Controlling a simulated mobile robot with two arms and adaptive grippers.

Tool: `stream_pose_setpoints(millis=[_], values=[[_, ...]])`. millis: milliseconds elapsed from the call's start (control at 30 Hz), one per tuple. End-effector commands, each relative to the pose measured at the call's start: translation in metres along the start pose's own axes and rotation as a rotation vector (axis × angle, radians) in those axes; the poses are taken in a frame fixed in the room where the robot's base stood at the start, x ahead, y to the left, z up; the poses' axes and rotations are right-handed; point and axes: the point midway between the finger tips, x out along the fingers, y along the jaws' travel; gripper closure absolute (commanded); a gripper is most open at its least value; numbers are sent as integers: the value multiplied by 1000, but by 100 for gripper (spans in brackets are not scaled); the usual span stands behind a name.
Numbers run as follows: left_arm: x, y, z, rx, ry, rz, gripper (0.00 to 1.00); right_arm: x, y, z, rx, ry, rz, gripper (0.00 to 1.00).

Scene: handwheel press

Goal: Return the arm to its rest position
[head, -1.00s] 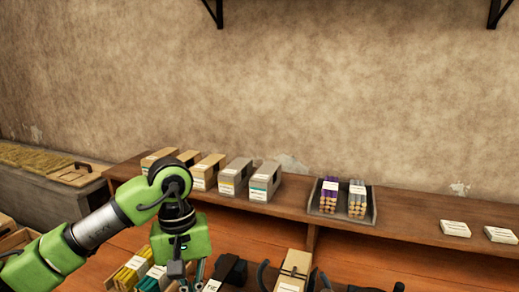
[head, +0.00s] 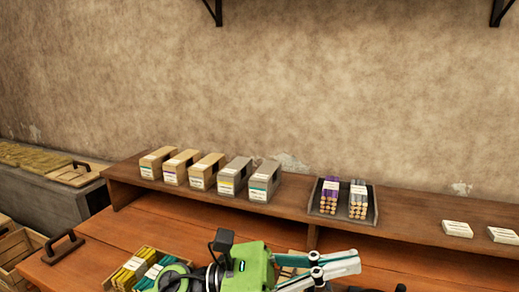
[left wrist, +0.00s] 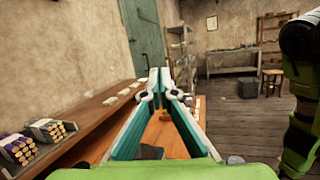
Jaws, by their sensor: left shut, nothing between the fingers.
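My left gripper (head: 356,262) is low in the head view, right of the bottom middle, with its fingers pointing right. It is shut with nothing between the fingers. In the left wrist view its fingertips (left wrist: 160,76) meet over the bench, pointing along it towards the room. The green gripper body hides part of the bench top behind it, including most of a light-coloured box. My right gripper does not show.
A raised shelf (head: 410,228) holds several boxes (head: 265,180), a grey tray (head: 371,213) of purple and grey bundles, and white labelled packs (head: 457,229). A crate (head: 107,283) of yellow and teal bundles lies at lower left. A green arm (left wrist: 300,120) stands at right in the wrist view.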

Motion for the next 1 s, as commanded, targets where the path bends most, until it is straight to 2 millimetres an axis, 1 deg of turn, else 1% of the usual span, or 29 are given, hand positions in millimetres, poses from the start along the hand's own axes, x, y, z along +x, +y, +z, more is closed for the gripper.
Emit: stream_pose_setpoints(millis=[33, 67, 133, 167, 200, 267, 300, 367, 400, 467, 500, 567, 600, 667, 700, 767, 800, 867, 900, 933, 967, 1000], values=[[-6, 12, 14, -116, -103, 85, 100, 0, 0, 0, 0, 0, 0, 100], [-11, 21, 23, -185, -164, 136, 100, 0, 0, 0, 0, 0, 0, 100], [-29, 44, 39, -349, -304, 254, 100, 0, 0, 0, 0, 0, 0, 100], [-40, 55, 42, -421, -363, 304, 100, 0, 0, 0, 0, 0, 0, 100], [-56, 69, 46, -516, -443, 372, 100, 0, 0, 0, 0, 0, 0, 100], [-83, 88, 45, -662, -563, 471, 100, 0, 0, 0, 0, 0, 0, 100], [-103, 100, 40, -759, -641, 537, 100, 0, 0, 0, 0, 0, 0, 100], [-135, 115, 28, -905, -761, 637, 100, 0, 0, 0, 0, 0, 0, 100], [-158, 123, 16, -1000, -840, 703, 100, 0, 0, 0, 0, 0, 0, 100], [-192, 130, -6, -1141, -960, 805, 100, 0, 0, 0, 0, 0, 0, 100], [-216, 132, -24, -1234, -1042, 873, 100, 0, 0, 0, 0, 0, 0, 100], [-250, 129, -54, -1368, -1163, 978, 100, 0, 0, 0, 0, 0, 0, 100], [-271, 123, -75, -1455, -1244, 1048, 100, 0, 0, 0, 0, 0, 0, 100], [-300, 110, -108, -1573, -1363, 1153, 100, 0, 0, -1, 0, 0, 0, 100], [-318, 97, -129, -1646, -1441, 1223, 100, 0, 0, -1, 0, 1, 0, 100], [-342, 74, -162, -1746, -1557, 1331, 100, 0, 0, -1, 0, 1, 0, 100], [-356, 56, -182, -1808, -1633, 1404, 100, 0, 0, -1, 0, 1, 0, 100], [-373, 25, -211, -1889, -1743, 1515, 100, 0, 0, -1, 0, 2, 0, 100], [-382, 4, -227, -1933, -1813, 1587, 100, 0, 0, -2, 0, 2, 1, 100], [-388, -12, -238, 1936, 1838, -1617, 100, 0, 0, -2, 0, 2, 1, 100], [-393, -27, -248, 1876, 1804, -1596, 100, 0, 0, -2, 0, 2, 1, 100], [-398, -47, -259, 1803, 1760, -1571, 100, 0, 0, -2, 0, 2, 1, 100]])
